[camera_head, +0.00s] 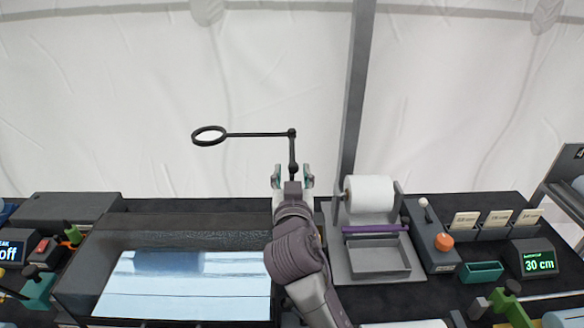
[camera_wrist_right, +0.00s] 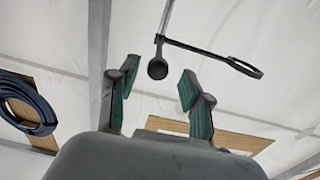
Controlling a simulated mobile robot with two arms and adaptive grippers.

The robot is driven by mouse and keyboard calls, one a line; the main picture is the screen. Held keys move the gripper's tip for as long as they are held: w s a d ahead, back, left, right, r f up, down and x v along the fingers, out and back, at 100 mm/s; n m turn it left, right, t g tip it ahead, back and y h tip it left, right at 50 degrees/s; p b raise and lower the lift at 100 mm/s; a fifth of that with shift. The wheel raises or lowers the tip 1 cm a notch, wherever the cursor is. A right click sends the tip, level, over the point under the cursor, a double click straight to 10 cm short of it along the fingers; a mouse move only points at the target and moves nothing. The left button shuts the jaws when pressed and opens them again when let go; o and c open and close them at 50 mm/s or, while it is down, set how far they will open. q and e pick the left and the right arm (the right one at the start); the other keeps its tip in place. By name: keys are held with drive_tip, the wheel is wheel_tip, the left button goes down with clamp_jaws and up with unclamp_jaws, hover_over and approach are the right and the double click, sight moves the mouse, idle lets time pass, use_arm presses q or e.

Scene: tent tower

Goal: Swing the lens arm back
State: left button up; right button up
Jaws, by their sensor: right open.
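The lens arm (camera_head: 250,134) is a thin black rod with a ring lens (camera_head: 209,135) at its left end. It joins an upright black post (camera_head: 292,152) at its right end, above the table. In the right wrist view the lens ring (camera_wrist_right: 246,68) hangs off to the right, and a dark knob (camera_wrist_right: 157,69) shows between the fingers. My right gripper (camera_head: 292,181) is open around the lower end of the post in the head view; contact cannot be told. Its green-padded fingers also show open in the wrist view. My left gripper is out of view.
A dark-framed box with a pale glossy panel (camera_head: 185,285) lies left of my right arm. A white roll on a grey stand (camera_head: 369,194), a lever box with an orange knob (camera_head: 443,242) and a "30 cm" display (camera_head: 538,263) stand to the right. The air around the lens is clear.

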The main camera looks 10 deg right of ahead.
drive_tip(key=s, duration=0.5)
drive_tip(key=shift+a, duration=0.3)
